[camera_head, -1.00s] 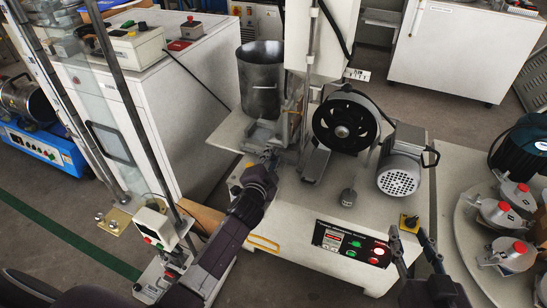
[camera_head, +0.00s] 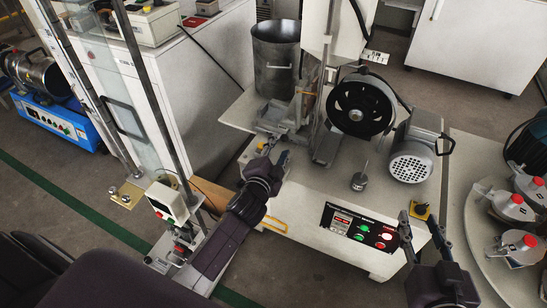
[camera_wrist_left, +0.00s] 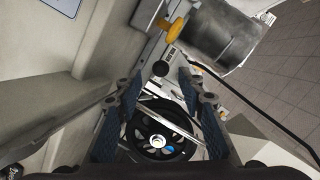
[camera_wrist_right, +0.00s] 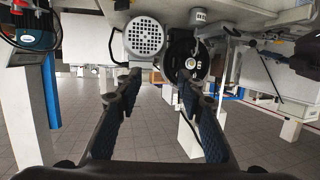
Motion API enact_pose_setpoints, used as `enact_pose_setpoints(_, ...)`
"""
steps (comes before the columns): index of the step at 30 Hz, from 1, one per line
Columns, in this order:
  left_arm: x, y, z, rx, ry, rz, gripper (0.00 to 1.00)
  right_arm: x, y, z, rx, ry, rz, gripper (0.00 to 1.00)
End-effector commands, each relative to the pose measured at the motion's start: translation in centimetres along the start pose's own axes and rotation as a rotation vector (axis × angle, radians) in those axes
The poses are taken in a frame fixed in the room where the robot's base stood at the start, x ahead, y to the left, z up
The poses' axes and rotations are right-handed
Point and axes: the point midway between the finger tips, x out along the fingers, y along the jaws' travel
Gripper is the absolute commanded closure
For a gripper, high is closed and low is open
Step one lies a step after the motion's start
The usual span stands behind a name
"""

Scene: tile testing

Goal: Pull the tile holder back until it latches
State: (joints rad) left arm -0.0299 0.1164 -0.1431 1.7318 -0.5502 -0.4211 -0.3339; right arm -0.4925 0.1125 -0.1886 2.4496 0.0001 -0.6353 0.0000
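The grey metal holder assembly, which I take to be the tile holder (camera_head: 274,116), sits on the machine's bench below the steel hopper, left of the black wheel. In the left wrist view a grey metal bracket with an orange knob (camera_wrist_left: 173,32) and a dark round knob (camera_wrist_left: 160,68) show beyond the fingertips. My left gripper (camera_head: 275,146) is just in front of the holder; its fingers (camera_wrist_left: 158,92) are spread with nothing gripped between them. Contact with the holder cannot be told. My right gripper (camera_head: 418,218) is open and empty by the bench's front right corner; it also shows in its wrist view (camera_wrist_right: 158,82).
The black wheel (camera_head: 361,106) and grey motor (camera_head: 411,164) stand right of the holder. The steel hopper (camera_head: 276,62) is behind it. A control panel (camera_head: 358,231) is on the bench front. A round table (camera_head: 465,195) with red-capped parts stands at right.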

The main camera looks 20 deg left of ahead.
Motion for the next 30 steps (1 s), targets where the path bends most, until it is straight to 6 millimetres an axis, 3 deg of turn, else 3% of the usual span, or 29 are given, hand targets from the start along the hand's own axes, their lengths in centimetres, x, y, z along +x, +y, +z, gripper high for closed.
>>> enact_pose_setpoints(3,-2.3,0.1,0.1,0.001,-0.001,0.001,0.64,0.0,0.0,0.0,0.0,0.0,0.0,0.65)
enact_pose_setpoints(9,-5.0,0.1,0.1,0.002,-0.001,0.001,0.64,0.0,0.0,0.0,0.0,0.0,0.0,0.65)
enact_pose_setpoints(22,-6.0,-0.1,0.1,0.002,-0.001,-0.001,0.64,0.0,0.0,0.0,0.0,0.0,0.0,0.65)
enact_pose_setpoints(26,-6.1,-0.2,-0.2,0.012,-0.001,-0.006,0.76,-0.1,0.0,0.2,0.0,-0.012,0.001,0.65)
enact_pose_setpoints(30,-6.7,-1.6,-1.6,0.103,-0.002,-0.047,0.91,-0.9,0.5,3.2,0.0,-0.158,0.01,0.65)
